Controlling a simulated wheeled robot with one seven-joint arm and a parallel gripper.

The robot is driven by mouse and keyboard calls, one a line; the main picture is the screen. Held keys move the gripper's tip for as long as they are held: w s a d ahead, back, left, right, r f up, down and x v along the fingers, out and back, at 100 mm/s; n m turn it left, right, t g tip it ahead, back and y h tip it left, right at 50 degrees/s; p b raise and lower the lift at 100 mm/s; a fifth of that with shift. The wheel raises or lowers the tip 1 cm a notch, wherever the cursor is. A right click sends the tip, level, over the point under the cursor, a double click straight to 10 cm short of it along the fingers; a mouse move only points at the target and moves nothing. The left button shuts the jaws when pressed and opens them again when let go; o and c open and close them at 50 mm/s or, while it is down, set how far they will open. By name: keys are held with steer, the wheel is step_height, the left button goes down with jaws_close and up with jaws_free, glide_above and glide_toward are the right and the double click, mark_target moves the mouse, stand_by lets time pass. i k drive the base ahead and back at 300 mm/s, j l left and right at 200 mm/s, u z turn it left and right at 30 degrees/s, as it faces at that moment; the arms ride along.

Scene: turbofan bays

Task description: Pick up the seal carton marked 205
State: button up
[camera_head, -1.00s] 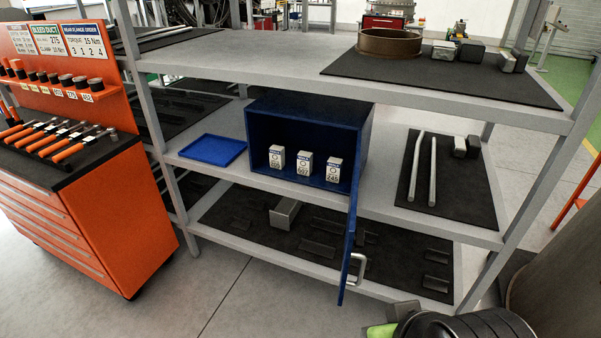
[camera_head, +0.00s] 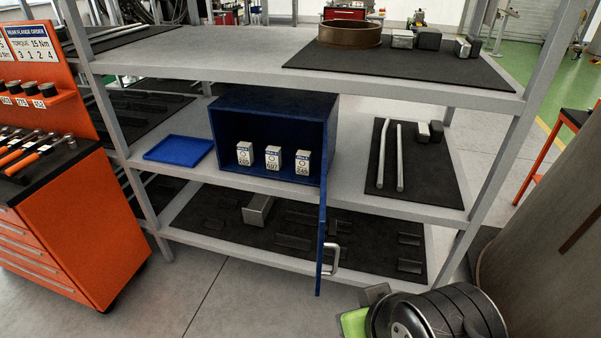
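The left carton (camera_head: 245,154) has a small, blurred number that looks like 205. The middle carton (camera_head: 273,158) and the right carton (camera_head: 302,162) carry other numbers, also hard to read. Gaps separate the cartons. The cabinet door (camera_head: 321,245) hangs open towards me at the right side, with a silver handle. Dark, ribbed parts of my arm show at the bottom right, well short of the cabinet. My gripper's fingers do not show.
An empty blue tray (camera_head: 179,150) lies left of the cabinet. Metal rods (camera_head: 389,157) and small blocks lie on a black mat to the right. The upper shelf (camera_head: 190,62) overhangs the cabinet. An orange tool cart (camera_head: 75,245) stands at the left. Floor in front is clear.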

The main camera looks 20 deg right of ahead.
mark_target(245, 150)
steer(key=i+j+u, duration=0.15)
steer(key=i+u, duration=0.7)
steer(key=i, duration=0.15)
steer(key=i+l+u, duration=0.15)
steer(key=i+u, duration=0.3)
steer(key=i+l+u, duration=0.4)
steer(key=i+j, duration=0.05)
steer(key=i, duration=0.05)
